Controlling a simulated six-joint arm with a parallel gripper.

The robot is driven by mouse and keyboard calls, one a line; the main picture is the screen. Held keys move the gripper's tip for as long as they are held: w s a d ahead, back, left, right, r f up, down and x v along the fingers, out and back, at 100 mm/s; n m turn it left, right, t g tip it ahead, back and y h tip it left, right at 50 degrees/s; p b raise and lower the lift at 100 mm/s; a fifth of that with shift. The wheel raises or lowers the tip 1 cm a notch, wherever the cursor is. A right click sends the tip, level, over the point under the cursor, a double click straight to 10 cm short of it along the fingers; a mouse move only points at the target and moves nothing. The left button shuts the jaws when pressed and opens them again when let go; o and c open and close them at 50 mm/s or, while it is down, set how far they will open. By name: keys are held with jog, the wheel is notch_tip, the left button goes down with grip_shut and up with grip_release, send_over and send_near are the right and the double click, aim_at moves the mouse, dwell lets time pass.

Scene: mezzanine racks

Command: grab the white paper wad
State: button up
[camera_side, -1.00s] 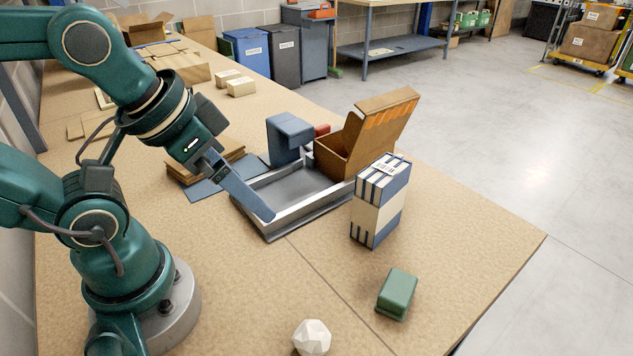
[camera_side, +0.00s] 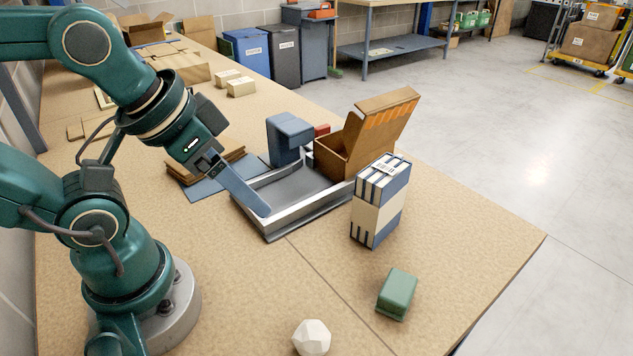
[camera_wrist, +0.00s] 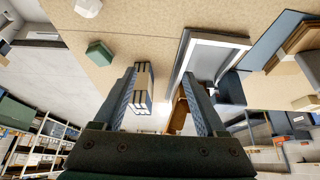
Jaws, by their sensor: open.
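The white paper wad (camera_side: 312,337) is a faceted ball on the tan tabletop (camera_side: 300,290) at the bottom edge of the side view. It also shows in the wrist view (camera_wrist: 88,7), cut by the top edge at the left. My gripper (camera_side: 262,207) is above the grey metal tray (camera_side: 278,228), well apart from the wad, up and to the left of it in the side view. One finger hides the other there. In the wrist view the two fingers of my gripper (camera_wrist: 160,80) stand wide apart, with nothing held between them.
A green block (camera_side: 397,294) lies to the right of the wad. A blue-and-white striped box (camera_side: 378,212) stands upright beside the tray. An open cardboard box (camera_side: 345,150) and a blue-grey device (camera_side: 288,138) stand behind. The tabletop around the wad is clear.

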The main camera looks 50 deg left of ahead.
jog(key=d+f+n+g+h, duration=0.1)
jog(key=d+n+g+h, duration=0.25)
jog(key=n+g, duration=0.3)
jog(key=n+g+h, duration=0.4)
jog(key=n+h, duration=0.5)
jog(key=n, duration=0.4)
send_near(311, 339)
jog(key=shift+m, duration=0.25)
jog(key=a, duration=0.1)
jog(key=w+a, duration=0.1)
jog(key=a, duration=0.1)
jog(key=w+a, duration=0.1)
jog(key=shift+w+a+f, duration=0.1)
jog(key=shift+a+f, duration=0.05)
jog(key=shift+a, duration=0.1)
jog(key=shift+f+t+h, duration=0.25)
jog(key=shift+f, duration=0.15)
jog(key=x, duration=1.1)
jog(key=shift+s+d, duration=0.3)
jog(key=shift+s, duration=0.1)
